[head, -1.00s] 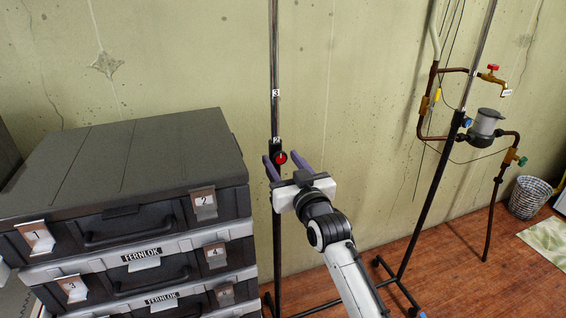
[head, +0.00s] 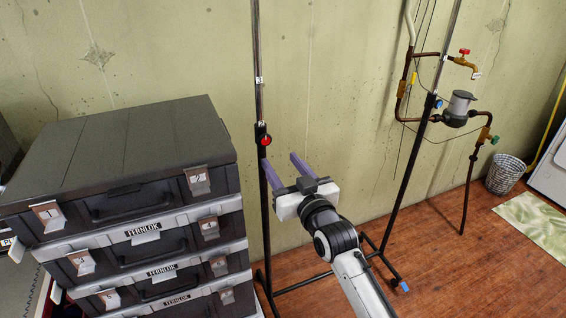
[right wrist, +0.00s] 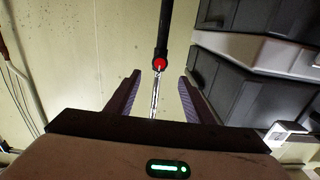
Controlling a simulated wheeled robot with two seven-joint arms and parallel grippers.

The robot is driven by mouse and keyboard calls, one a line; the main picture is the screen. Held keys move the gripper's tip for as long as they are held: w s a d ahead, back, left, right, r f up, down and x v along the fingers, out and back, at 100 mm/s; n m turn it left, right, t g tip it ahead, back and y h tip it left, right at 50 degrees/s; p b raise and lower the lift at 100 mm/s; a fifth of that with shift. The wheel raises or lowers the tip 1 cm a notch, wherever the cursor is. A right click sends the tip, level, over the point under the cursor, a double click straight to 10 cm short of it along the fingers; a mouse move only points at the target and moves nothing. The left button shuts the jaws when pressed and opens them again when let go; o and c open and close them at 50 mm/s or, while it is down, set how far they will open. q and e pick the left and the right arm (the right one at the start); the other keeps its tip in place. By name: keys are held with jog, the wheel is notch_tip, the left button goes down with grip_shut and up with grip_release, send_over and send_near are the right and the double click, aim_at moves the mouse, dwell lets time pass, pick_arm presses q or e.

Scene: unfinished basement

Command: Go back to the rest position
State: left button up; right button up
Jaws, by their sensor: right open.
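My right gripper (head: 285,174) is open and empty, with two purple fingers pointing toward the wall. It stands just right of a thin metal pole on a black stand (head: 265,200) in the head view. A red knob (head: 266,141) on the pole sits a little above the fingertips in the picture. In the right wrist view the red knob (right wrist: 159,64) and pole show beyond the gap between the open fingers (right wrist: 160,95), and nothing is held. My left gripper is not in view.
Stacked dark tool cases (head: 130,150) with numbered tags stand at left, close to the pole. A second pole stand (head: 412,170), pipes with a tap (head: 466,62), a wire basket (head: 505,174) and a light mat (head: 535,222) are at right. Wooden floor (head: 440,270) is open in front.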

jog(key=s+d+f+m+g+h, duration=0.1)
jog(key=s+d+f, duration=0.1)
jog(key=s+f, duration=0.3)
jog(key=s+d+f+g+h, duration=0.1)
jog(key=s+d+f, duration=0.1)
jog(key=f, duration=0.5)
jog(key=s+d+f+g, duration=0.2)
jog(key=s+f, duration=0.4)
jog(key=s, duration=0.4)
jog(key=s+d+f+g+h, duration=0.1)
jog(key=s+d+f, duration=0.4)
jog(key=s, duration=0.6)
jog(key=s+d+f+m+g+h, duration=0.1)
jog(key=s+d+f+g, duration=0.2)
jog(key=s+f, duration=0.5)
jog(key=shift+s+d+f, duration=0.25)
jog(key=shift+s+d, duration=0.05)
jog(key=shift+s, duration=0.9)
